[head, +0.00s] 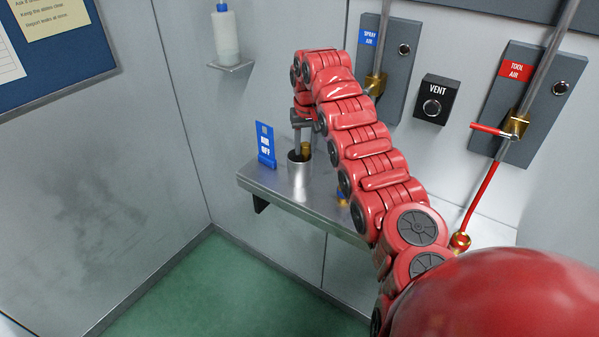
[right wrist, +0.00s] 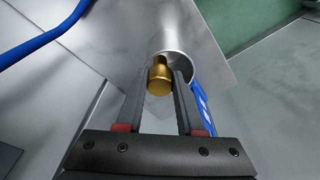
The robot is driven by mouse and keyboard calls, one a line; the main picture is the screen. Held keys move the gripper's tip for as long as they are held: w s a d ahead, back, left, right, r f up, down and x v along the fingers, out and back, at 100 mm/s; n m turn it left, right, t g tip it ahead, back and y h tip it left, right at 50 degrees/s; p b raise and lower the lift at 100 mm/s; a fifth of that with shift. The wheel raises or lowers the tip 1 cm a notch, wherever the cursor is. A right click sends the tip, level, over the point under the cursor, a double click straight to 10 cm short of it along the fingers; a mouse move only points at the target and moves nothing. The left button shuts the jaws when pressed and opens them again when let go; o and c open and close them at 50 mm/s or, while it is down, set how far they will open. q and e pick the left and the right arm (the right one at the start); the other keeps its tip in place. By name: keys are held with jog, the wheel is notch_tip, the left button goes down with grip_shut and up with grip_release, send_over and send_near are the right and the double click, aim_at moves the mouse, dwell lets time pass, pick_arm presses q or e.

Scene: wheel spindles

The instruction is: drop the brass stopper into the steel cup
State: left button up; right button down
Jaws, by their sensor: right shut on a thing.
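The steel cup (head: 299,178) stands upright on a metal shelf, its mouth facing up. My right gripper (head: 303,142) comes down over the cup from above. It is shut on the brass stopper (head: 306,149), which shows at the cup's mouth. In the right wrist view the stopper (right wrist: 160,76) sits between the fingertips, with the cup's rim and inner wall (right wrist: 181,45) just beyond it. I cannot tell whether the stopper's lower end is below the rim. My left gripper is not in view.
A blue sign (head: 265,146) stands on the shelf (head: 262,183) just left of the cup. Behind my right arm are a spray air panel (head: 394,75), a vent box (head: 436,98) and a tool air panel (head: 549,98) with a red hose. A bottle (head: 226,36) sits on a small wall bracket.

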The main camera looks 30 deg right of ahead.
jog(key=shift+f, duration=0.55)
jog(key=shift+c, duration=2.2)
grip_release()
